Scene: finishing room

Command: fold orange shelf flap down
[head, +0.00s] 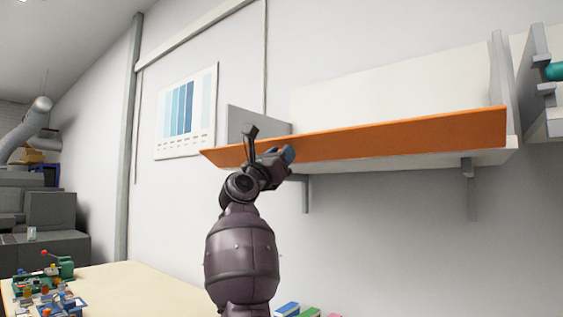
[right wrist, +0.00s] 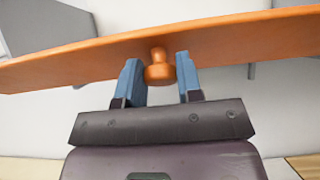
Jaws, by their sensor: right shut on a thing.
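The orange shelf flap (head: 400,138) runs along the front of the white wall shelf, long and thin, tilted out from it. In the right wrist view the flap (right wrist: 80,62) crosses the top of the picture, with a round orange knob (right wrist: 159,67) on its face. My right gripper (head: 270,156) is at the flap's left part, reaching up from below. In the right wrist view its blue fingers (right wrist: 159,78) stand on both sides of the knob, shut on it. The knob is hidden in the head view. My left gripper is not in view.
The shelf (head: 490,158) rests on grey brackets (head: 470,185) on the wall. A blue striped chart (head: 187,110) hangs at left. Below, a pale table (head: 130,290) holds small coloured parts (head: 50,290) at left.

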